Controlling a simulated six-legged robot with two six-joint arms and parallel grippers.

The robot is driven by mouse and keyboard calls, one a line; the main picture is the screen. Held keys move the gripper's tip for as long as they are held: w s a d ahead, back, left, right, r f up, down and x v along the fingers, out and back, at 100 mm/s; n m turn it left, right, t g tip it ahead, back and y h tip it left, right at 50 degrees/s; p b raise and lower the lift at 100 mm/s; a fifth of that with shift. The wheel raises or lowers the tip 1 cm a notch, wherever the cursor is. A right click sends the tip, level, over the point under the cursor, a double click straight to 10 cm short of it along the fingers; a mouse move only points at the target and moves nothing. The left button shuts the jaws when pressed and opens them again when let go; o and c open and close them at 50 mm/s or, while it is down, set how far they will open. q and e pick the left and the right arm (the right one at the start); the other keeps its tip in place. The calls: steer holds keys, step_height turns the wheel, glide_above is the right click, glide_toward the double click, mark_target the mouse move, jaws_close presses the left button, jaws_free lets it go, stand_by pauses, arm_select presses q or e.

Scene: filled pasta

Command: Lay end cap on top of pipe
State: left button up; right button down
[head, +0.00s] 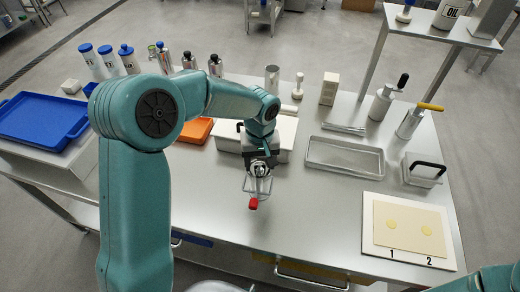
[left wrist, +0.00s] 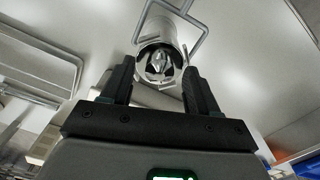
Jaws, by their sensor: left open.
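No pipe or end cap can be clearly made out. My left gripper (head: 259,168) is over the middle of the steel table (head: 300,215), pointing down. In the left wrist view this gripper (left wrist: 154,78) has its two black fingers apart. A shiny metal cylinder-like piece (left wrist: 165,35) with a hollow end shows between and beyond the fingertips, with a bent wire frame (left wrist: 199,22) beside it. In the head view a wire-framed metal tool with a red end (head: 253,203) is below the gripper. Whether the fingers touch it cannot be told. My right gripper is out of view.
A white bin (head: 285,150) and orange tray (head: 196,131) stand behind the gripper. A metal tray (head: 345,172) and a board marked 1 and 2 (head: 440,225) with yellow discs lie right. A blue tray (head: 40,112) is left. Bottles line the back. The front middle is clear.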

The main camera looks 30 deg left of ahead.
mark_target(260, 166)
arm_select(q)
step_height(260, 166, up, 12)
steer(key=shift+f, duration=0.2)
steer(key=shift+s, duration=0.1)
stand_by(0.5)
